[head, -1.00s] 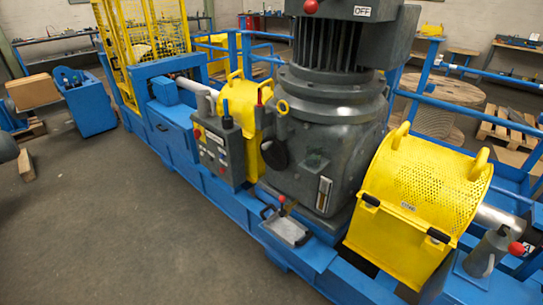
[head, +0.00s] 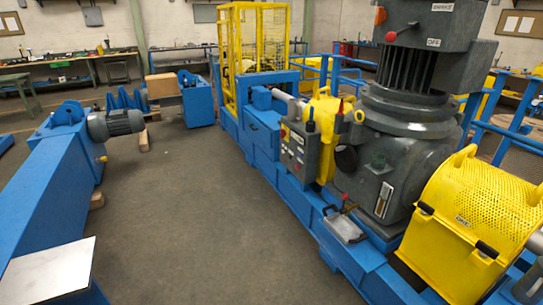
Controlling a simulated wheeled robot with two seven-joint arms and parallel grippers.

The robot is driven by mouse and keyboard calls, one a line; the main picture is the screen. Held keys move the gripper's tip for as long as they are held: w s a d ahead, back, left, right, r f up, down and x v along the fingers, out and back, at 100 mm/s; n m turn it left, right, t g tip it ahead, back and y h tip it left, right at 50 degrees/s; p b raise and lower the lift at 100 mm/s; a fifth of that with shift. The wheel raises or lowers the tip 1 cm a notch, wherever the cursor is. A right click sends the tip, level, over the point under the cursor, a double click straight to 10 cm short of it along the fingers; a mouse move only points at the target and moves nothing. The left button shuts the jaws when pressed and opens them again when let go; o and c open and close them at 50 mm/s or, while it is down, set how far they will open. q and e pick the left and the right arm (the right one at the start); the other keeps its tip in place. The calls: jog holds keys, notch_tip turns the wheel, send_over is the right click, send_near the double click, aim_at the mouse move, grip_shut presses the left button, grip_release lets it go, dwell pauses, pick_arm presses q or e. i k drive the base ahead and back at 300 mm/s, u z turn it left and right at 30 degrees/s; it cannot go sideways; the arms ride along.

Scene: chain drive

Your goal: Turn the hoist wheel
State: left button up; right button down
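I cannot make out a part that is clearly the hoist wheel. A dark round part (head: 346,158) sits on the near side of the big grey gearbox (head: 388,182), at its left; I cannot tell if it is a wheel. A large grey motor (head: 415,68) stands upright on the gearbox. A label reading OFF and a red knob (head: 391,37) are on its upper housing. Neither of my grippers is in view.
A blue machine frame (head: 262,165) runs along the right, with a grey control box (head: 297,150) and a yellow perforated guard (head: 470,215). A blue beam (head: 45,195) with a grey motor (head: 115,123) is at left. Open floor (head: 190,205) lies between them.

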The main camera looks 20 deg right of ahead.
aim_at(345, 158)
jog(key=u, duration=0.2)
jog(key=k, duration=0.3)
jog(key=z, duration=0.15)
jog(key=i, duration=1.65)
jog(key=z, duration=0.75)
